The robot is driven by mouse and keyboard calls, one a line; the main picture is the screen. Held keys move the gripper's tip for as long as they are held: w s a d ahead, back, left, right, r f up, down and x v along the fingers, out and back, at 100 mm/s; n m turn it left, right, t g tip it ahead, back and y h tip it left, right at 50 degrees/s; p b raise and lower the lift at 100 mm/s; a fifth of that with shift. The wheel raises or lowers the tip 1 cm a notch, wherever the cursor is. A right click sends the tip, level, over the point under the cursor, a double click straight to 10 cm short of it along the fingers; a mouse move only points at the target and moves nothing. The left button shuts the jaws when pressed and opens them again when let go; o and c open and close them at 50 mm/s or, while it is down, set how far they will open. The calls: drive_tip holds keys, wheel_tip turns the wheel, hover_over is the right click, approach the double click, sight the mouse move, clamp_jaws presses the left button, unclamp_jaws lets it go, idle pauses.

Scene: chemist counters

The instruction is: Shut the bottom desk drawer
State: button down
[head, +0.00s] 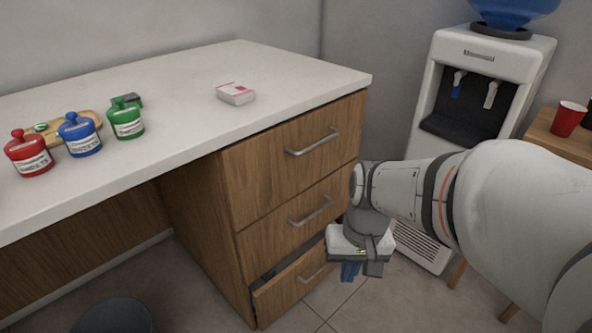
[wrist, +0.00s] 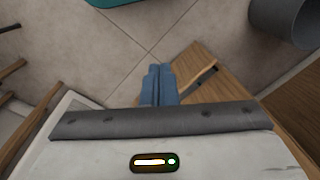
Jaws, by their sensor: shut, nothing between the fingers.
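The bottom drawer (head: 283,298) of the wooden desk is pulled out partway, with a dark gap showing above its front. Its metal handle (head: 313,273) faces my side. My gripper (head: 350,271) points down, with its blue fingers shut and empty, just to the right of the drawer's handle end. In the wrist view the shut fingers (wrist: 158,84) appear beside the wooden drawer front (wrist: 203,58) and its handle (wrist: 201,74). I cannot tell whether they touch. The middle drawer (head: 288,219) and top drawer (head: 291,155) are shut.
A white water dispenser (head: 446,58) stands behind my arm, beside a small wooden table with a red cup (head: 568,118). A dark bin (head: 112,316) sits on the floor at the front left. Jars and a small box (head: 236,94) are on the desktop.

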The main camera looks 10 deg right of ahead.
drive_tip(key=w+a+f+m+g+y, duration=0.2)
drive_tip(key=w+f+m+g+y, duration=0.1)
drive_tip(key=w+f+m+y, duration=0.35)
drive_tip(key=m+t+y, duration=0.3)
drive_tip(key=m+t, duration=1.5)
drive_tip(key=m, duration=0.3)
approach(320, 248)
drive_tip(key=b+x, duration=0.3)
drive_tip(key=x, duration=0.2)
drive_tip(key=shift+a+f+b, duration=0.1)
drive_tip(key=shift+a+b, duration=0.1)
drive_tip(key=shift+b, duration=0.2)
drive_tip(key=shift+x, duration=0.8)
drive_tip(key=shift+d, duration=0.1)
